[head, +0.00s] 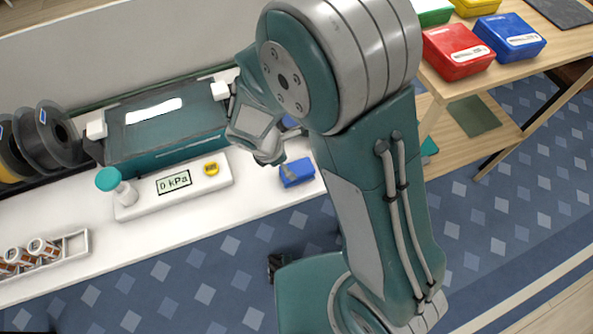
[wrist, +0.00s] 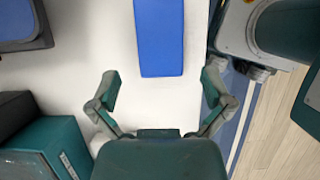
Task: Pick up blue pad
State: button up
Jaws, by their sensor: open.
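The blue pad (head: 297,172) lies on the white bench top near its front edge, at the middle of the head view. In the wrist view a flat blue block (wrist: 160,38), which looks like the pad, shows at the top centre, cut off by the frame edge. My gripper (wrist: 160,92) is open and empty in the wrist view, its two fingers spread apart with bare white surface between them. The blue block lies beyond the fingertips, roughly in line with the gap. In the head view my arm hides most of my gripper, which is just above and left of the pad.
Left of the pad on the bench (head: 245,200) are a device reading 0 kPa (head: 174,183), a teal machine (head: 165,130), black spools (head: 48,137) and a white rack (head: 78,243). A wooden table at the right holds a red box (head: 457,52) and a blue box (head: 510,38).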

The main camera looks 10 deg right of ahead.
aim_at(295, 169)
jog(key=x, duration=0.6)
jog(key=shift+w+d+f, duration=0.1)
jog(key=shift+d+f, duration=0.15)
jog(key=shift+f, duration=0.05)
jog(key=c, duration=1)
